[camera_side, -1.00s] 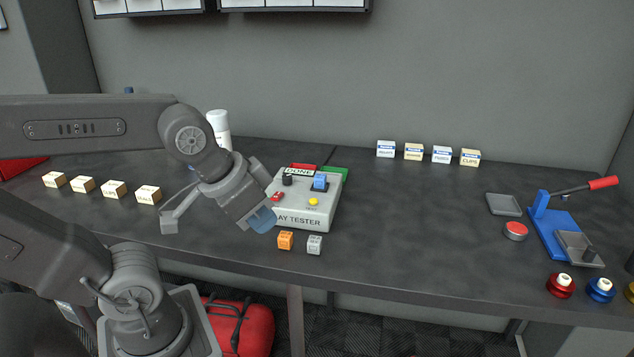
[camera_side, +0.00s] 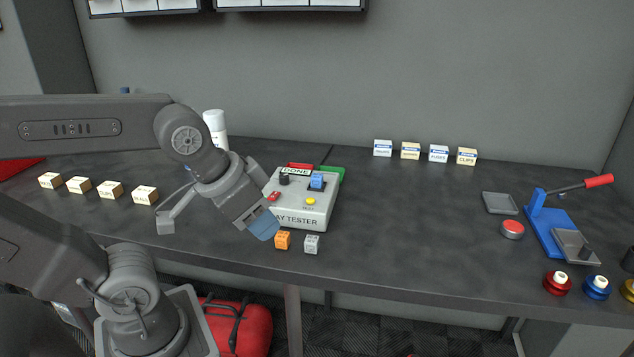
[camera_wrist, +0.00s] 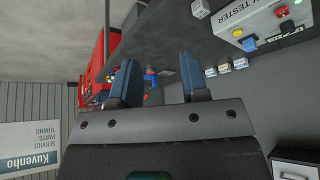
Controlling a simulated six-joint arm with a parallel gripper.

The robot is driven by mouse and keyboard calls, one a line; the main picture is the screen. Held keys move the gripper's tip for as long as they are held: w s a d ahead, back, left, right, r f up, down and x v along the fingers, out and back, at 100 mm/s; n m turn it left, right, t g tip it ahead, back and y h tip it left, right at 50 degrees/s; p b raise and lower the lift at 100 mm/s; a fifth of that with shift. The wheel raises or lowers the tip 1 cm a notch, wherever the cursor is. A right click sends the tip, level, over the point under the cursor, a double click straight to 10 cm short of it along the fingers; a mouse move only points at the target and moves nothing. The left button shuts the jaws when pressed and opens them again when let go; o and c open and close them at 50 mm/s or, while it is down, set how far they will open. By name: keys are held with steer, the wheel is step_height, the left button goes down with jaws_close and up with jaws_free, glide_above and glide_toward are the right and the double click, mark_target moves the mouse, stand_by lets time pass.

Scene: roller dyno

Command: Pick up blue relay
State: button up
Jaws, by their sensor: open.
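The blue relay (camera_side: 317,181) sits on top of the grey relay tester (camera_side: 290,212), toward its back right. In the wrist view a blue cube (camera_wrist: 249,44) shows on the tester (camera_wrist: 262,20). My gripper (camera_side: 262,228) is just left of and in front of the tester, tilted downward, with a blue fingertip showing. The wrist view shows its two blue fingers (camera_wrist: 158,84) apart with nothing between them. The gripper hides the tester's front left corner.
An orange block (camera_side: 283,240) and a grey block (camera_side: 311,244) stand in front of the tester. Several labelled boxes (camera_side: 410,151) stand at the back. A blue lever press (camera_side: 556,230) is at the right. The table (camera_side: 420,225) between tester and press is clear.

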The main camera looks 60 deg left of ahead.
steer(key=o, duration=0.3)
steer(key=w+a+r+n+g, duration=0.25)
steer(key=w+a+r, duration=0.2)
steer(key=w, duration=0.35)
steer(key=n+g, duration=0.3)
steer(key=n, duration=0.4)
glide_above(317, 176)
steer(key=shift+m, duration=0.25)
steer(key=f, duration=1)
steer(key=shift+s+a+f, duration=0.25)
steer(key=shift+s+f, duration=0.05)
steer(key=shift+f, duration=0.05)
steer(key=shift+w+d+f, duration=0.15)
steer(key=shift+f, duration=1.2)
steer(key=shift+w+d+f, duration=0.1)
steer(key=shift+f, duration=1.2)
